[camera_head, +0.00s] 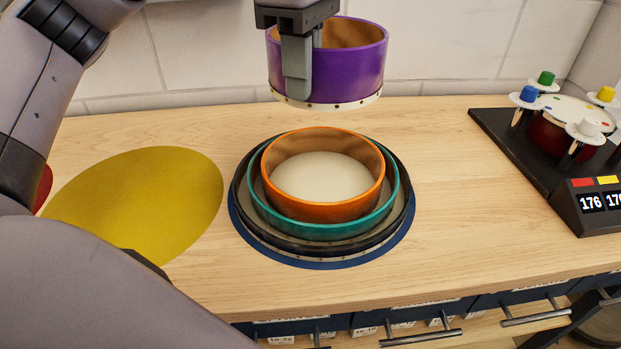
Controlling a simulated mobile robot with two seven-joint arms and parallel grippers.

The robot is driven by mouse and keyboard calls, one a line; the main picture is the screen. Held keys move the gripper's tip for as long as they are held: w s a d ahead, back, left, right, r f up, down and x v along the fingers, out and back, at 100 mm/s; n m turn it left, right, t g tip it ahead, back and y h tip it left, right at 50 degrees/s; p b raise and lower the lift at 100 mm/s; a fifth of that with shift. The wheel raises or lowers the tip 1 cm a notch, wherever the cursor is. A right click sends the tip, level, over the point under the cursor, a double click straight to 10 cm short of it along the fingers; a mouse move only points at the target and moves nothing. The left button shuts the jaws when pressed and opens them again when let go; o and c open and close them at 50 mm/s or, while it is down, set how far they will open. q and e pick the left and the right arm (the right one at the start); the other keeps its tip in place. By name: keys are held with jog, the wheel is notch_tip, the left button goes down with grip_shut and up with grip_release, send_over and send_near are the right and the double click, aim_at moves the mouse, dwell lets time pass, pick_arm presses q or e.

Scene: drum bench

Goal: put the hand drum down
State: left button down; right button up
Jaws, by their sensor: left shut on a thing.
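A purple hand drum (345,72) with a wooden inside hangs in the air above the bench. My left gripper (303,72) is shut on its near left wall, one finger outside it and the other mostly hidden behind the rim. Below the drum is a nested stack on a dark blue round mat (318,266). The stack has a black outer ring (405,205), a teal ring (320,232) inside it, and an orange drum (325,210) with a pale skin in the middle. The purple drum is clear of the stack. My right gripper is not in view.
A yellow round mat (140,205) lies bare at the left, partly behind my arm. A red thing (43,188) shows a sliver there. A black stand (520,150) with coloured knobs and a number display (592,203) is at the right. Bare wood (460,200) lies between.

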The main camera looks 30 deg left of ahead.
pick_arm(q)
jog(key=shift+f+b, duration=1.1)
jog(key=shift+f, duration=6.4)
jog(key=shift+f+b, duration=0.65)
jog(key=shift+b, duration=0.05)
jog(key=c, duration=1.5)
grip_release()
jog(key=shift+r, duration=0.2)
